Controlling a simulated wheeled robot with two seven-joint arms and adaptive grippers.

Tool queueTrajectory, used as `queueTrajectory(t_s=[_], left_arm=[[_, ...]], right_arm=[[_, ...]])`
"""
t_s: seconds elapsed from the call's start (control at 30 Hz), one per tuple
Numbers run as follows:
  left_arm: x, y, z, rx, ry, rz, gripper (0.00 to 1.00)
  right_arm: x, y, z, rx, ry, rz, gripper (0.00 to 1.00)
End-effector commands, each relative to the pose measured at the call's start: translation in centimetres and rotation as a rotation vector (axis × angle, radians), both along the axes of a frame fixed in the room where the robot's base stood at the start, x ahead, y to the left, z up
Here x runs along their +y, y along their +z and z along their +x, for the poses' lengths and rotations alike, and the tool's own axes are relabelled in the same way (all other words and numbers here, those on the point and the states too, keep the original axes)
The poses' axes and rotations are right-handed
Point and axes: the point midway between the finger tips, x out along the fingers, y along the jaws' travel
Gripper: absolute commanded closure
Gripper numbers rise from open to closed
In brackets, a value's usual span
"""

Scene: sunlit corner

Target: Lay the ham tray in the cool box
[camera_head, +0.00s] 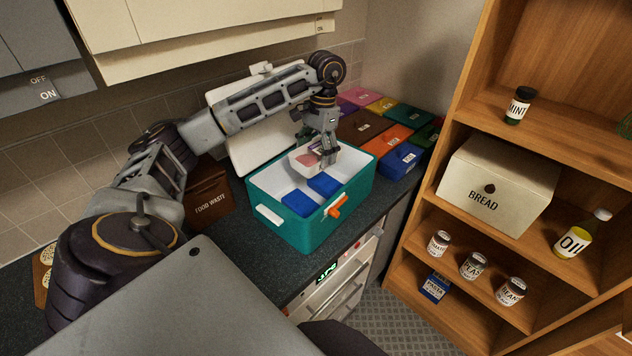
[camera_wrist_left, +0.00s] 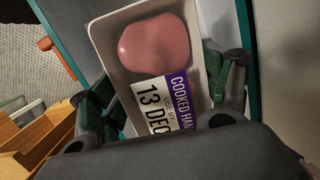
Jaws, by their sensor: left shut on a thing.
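The cool box (camera_head: 305,228) is a teal open box with a white inside, a white lid standing up behind it and an orange latch in front. Two blue blocks (camera_head: 299,203) lie on its floor. My left gripper (camera_head: 325,157) is shut on the ham tray (camera_head: 303,160), a white tray with pink ham and a label reading "COOKED HAM". The gripper holds it over the back of the box opening, near the rim. In the left wrist view the ham tray (camera_wrist_left: 150,55) sits between the fingers (camera_wrist_left: 165,95). My right gripper is not in view.
A brown food waste bin (camera_head: 208,197) stands left of the box. Several coloured boxes, such as an orange one (camera_head: 388,140) and a blue one (camera_head: 400,160), stand to the right. A wooden shelf with a bread bin (camera_head: 497,185) is at far right.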

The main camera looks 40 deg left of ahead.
Motion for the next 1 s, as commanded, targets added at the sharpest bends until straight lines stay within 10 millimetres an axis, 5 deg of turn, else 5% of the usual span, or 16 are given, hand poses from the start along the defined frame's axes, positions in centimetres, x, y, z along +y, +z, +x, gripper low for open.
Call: queueTrajectory(t_s=[0.27,0.7,1.0], left_arm=[[0.0,-0.6,0.0,0.000,0.000,0.000,0.59],[0.0,-5.0,-0.1,0.002,0.000,-0.001,0.59],[0.0,-6.2,0.0,-0.001,0.001,0.000,0.59]], right_arm=[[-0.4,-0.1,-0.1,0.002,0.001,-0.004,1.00],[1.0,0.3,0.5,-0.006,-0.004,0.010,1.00],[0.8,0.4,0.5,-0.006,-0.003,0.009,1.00]])
